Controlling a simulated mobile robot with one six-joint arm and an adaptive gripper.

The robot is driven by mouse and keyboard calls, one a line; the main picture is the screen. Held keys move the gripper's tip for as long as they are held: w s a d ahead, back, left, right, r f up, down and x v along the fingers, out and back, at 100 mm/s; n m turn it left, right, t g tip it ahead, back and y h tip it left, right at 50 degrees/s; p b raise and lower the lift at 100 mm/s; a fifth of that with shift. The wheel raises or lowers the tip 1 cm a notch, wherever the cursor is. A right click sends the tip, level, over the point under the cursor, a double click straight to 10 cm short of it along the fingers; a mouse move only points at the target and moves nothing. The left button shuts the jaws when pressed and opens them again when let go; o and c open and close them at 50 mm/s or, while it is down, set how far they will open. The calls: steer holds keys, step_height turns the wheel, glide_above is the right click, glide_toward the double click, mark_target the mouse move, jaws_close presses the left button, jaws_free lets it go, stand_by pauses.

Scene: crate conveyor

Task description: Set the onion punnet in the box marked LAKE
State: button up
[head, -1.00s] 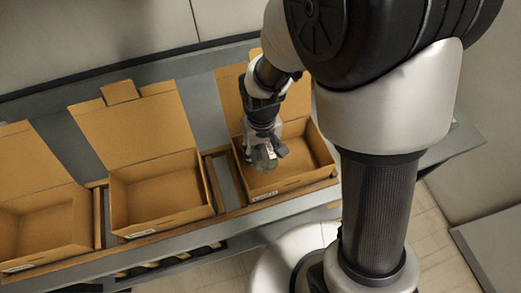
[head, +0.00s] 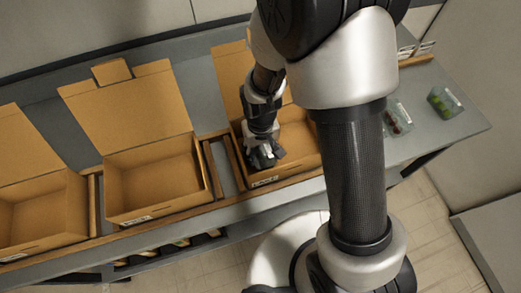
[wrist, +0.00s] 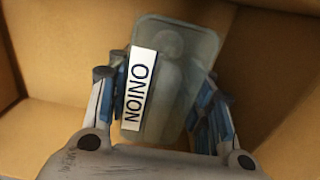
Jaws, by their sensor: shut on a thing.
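The onion punnet (wrist: 175,85) is a clear grey tray with a white label reading ONION, seen in the wrist view. My gripper (wrist: 163,118) is shut on it, one finger at each side. In the head view my gripper (head: 264,160) is down inside the right-hand open cardboard box (head: 303,160), and the punnet is hidden there. Cardboard walls and floor surround the punnet in the wrist view; I cannot tell whether it touches the floor. The box's front label is too small to read, so I cannot tell which box is LAKE.
A middle box (head: 150,207) and a left box (head: 40,238) stand open and empty on the grey conveyor, with small unreadable labels. Two punnets, one dark (head: 397,118) and one green (head: 445,102), lie on the grey surface at right. Raised flaps stand behind the boxes.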

steer(key=o, duration=0.8)
steer(key=shift+f, duration=0.1)
step_height(320, 180, up, 12)
steer(key=p, duration=0.4)
steer(key=shift+r, duration=0.25)
step_height(320, 180, up, 7)
steer(key=t, duration=0.1)
glide_above(271, 149)
steer(key=s+d+r+m+t, duration=0.1)
steer(key=s+d+r, duration=0.2)
steer(key=s+r, duration=0.1)
steer(key=s+d+r+m+t, duration=0.1)
steer(key=s+d+r, duration=0.2)
steer(key=s+r, duration=0.1)
steer(key=s+d+r+m+t, duration=0.1)
steer(key=s+d+r, duration=0.2)
steer(key=s+r, duration=0.1)
steer(key=shift+s+d+r+t, duration=0.1)
steer(key=shift+s+r+t, duration=0.05)
steer(key=shift+r, duration=0.3)
steer(key=shift+s+d+r+t, duration=0.1)
steer(key=shift+s+r+t, duration=0.05)
steer(key=shift+r, duration=0.25)
